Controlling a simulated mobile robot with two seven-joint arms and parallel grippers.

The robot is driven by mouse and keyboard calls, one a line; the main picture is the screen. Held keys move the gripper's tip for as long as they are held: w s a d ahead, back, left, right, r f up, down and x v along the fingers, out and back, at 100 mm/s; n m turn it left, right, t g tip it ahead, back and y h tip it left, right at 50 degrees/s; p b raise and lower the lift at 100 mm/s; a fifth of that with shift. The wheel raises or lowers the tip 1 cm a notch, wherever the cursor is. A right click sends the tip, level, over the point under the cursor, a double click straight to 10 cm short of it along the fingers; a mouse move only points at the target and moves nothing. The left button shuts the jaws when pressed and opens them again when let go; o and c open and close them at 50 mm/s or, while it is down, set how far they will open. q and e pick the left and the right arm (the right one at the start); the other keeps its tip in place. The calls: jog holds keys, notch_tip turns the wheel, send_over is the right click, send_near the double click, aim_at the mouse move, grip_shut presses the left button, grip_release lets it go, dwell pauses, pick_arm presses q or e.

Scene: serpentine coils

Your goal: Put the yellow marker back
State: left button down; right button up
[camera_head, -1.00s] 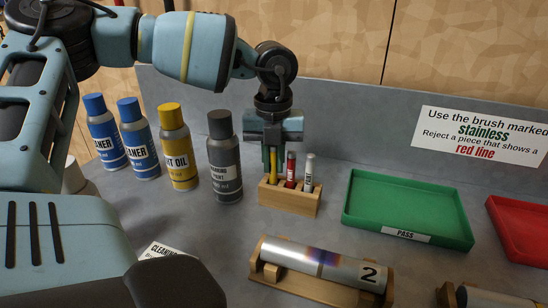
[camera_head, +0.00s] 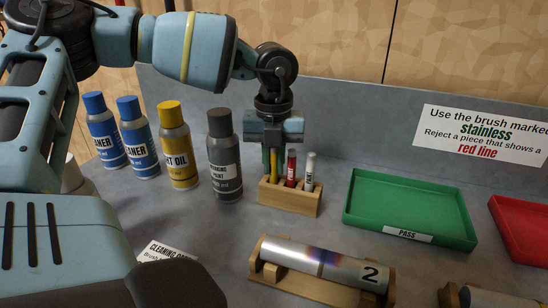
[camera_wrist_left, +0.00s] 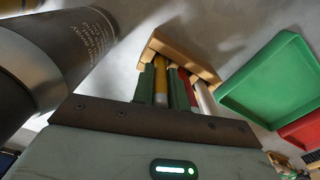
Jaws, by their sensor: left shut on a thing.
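The yellow marker (camera_head: 273,163) stands upright at the left end of the wooden holder (camera_head: 290,203), its lower end in the holder's left slot. My left gripper (camera_head: 273,149) points down over it and is shut on its upper part. In the left wrist view, the yellow marker (camera_wrist_left: 161,86) lies between the two fingers, with the holder (camera_wrist_left: 168,46) beyond. A red marker (camera_head: 291,168) and a white marker (camera_head: 309,171) stand in the holder to the right of it. How deep the yellow marker sits is hidden. My right gripper is not in view.
A dark grey spray can (camera_head: 224,165) stands close left of the holder, with yellow (camera_head: 176,150) and blue-capped cans further left. A green tray (camera_head: 448,231) lies to the right. A metal tube (camera_head: 325,263) on a wooden cradle lies in front.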

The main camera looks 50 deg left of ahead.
pick_arm(q)
jog(key=c, duration=1.3)
grip_release()
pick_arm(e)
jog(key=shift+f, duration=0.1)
pick_arm(q)
notch_tip(320, 180, up, 3)
jog(key=shift+f, duration=0.1)
notch_tip(320, 180, up, 4)
jog(key=shift+f, duration=0.1)
jog(key=shift+r, duration=0.55)
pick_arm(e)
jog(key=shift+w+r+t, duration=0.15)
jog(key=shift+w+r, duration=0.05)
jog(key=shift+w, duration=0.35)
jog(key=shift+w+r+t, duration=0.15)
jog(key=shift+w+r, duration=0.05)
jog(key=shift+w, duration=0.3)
